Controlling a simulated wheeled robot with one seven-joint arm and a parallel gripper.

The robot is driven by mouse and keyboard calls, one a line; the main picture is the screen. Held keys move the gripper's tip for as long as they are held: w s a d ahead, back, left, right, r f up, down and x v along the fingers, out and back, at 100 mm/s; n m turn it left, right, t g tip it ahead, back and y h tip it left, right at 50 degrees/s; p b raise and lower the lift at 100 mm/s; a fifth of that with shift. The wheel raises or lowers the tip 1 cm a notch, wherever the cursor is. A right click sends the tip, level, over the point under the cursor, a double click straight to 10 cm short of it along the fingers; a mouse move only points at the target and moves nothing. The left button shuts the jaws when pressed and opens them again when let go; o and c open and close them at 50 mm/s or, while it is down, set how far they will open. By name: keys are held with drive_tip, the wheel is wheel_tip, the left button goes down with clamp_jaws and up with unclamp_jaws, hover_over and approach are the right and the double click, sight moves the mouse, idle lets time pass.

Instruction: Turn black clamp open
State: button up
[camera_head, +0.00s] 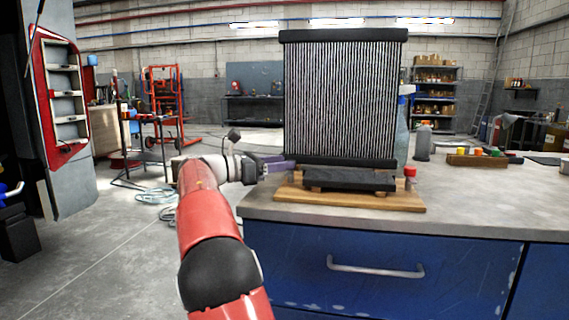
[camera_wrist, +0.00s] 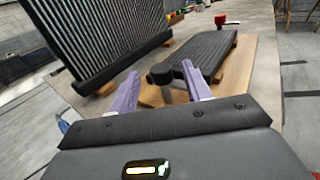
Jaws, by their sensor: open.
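The black clamp (camera_wrist: 161,75) shows in the wrist view as a dark rounded head on a grey stem, rising from the wooden board at its near end. My gripper (camera_wrist: 158,82) is open, its two purple fingers on either side of the clamp; I cannot tell whether either finger touches it. In the head view my gripper (camera_head: 283,164) reaches from the left to the board's left end, and the clamp is not clear there. A black ribbed slab (camera_wrist: 212,55) lies on the wooden board (camera_head: 393,202) beside the clamp.
A tall finned radiator (camera_head: 340,100) stands upright right behind the board, close to my gripper. A red-capped post (camera_head: 410,178) stands at the board's right end. The grey worktop (camera_head: 480,205) has free room to the right, with bottles and a wooden tray (camera_head: 484,160) farther back.

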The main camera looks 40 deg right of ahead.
drive_tip(key=v, duration=0.6)
idle(0.4)
